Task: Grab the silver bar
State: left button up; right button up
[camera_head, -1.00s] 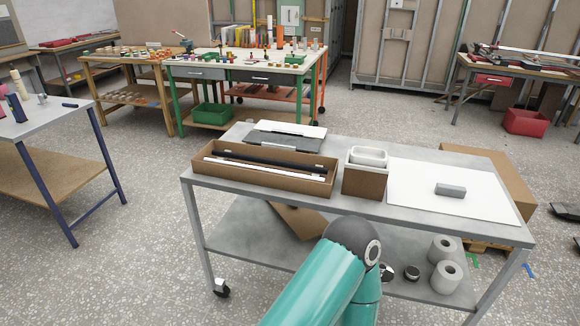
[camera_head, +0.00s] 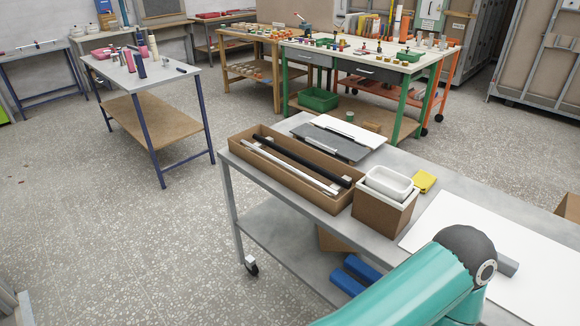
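A long silver-white bar (camera_head: 288,166) lies in an open cardboard box (camera_head: 280,185) on the grey cart. A black bar (camera_head: 300,160) lies beside it in the same box, on the far side. Both run along the box's length. Neither of my grippers shows in the head view. One of my teal arm links comes up from the bottom at the right and covers part of the cart's front.
The grey cart (camera_head: 240,155) also bears a cardboard box with white trays (camera_head: 387,183), flat grey and white panels (camera_head: 330,140), a yellow item (camera_head: 424,181) and a white sheet (camera_head: 450,212) with a grey block (camera_head: 508,265). Floor left of the cart is clear.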

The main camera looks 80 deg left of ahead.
aim_at(329, 191)
jog(key=z, duration=0.55)
jog(key=i, duration=0.2)
jog(key=u, duration=2.65)
jog(key=i, duration=0.15)
jog(key=u, duration=1.25)
jog(key=k, duration=0.45)
jog(key=u, duration=0.4)
jog(key=i, duration=1.5)
jog(key=z, duration=0.4)
